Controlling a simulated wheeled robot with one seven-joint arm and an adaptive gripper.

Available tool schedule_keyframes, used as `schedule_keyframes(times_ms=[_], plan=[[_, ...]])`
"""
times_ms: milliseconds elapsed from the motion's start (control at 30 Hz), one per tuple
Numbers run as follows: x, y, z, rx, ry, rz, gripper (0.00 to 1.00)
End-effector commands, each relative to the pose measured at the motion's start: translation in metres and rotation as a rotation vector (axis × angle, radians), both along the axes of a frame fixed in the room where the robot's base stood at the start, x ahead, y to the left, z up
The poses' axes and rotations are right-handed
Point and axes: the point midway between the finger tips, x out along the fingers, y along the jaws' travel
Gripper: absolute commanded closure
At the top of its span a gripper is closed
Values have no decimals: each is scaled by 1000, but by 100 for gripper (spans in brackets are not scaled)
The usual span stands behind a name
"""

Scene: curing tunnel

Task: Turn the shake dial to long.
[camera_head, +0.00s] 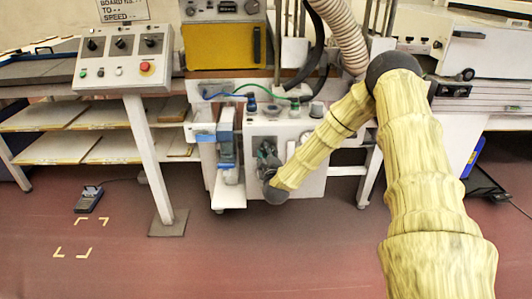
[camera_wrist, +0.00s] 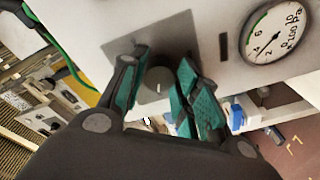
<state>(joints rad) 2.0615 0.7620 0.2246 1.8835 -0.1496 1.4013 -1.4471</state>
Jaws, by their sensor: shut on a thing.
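A dark grey round dial (camera_wrist: 155,87) with a short light pointer mark sits on a grey plate (camera_wrist: 180,38) on the machine's pale front. I take it to be the shake dial; no label for its settings is readable. My gripper (camera_wrist: 163,66) has its green-padded fingers on either side of the dial and is shut on it. In the head view my gripper (camera_head: 266,157) is at the front of the low white machine (camera_head: 308,178). The dial cannot be made out there, behind my gripper and wrist.
A round pressure gauge (camera_wrist: 270,32) is right of the plate in the wrist view. A green hose (camera_wrist: 52,40) runs at the left. In the head view, a blue-grey cylinder unit (camera_head: 226,135) stands just left of my gripper. A control box (camera_head: 122,57) on a post is further left.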

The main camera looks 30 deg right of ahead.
Motion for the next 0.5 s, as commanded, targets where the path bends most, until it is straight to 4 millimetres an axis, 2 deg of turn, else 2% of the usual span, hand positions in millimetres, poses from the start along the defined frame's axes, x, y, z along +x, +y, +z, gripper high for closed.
schedule_keyframes(times_ms=[500], plan=[[1, 2, -3, 332, -202, 1, 92]])
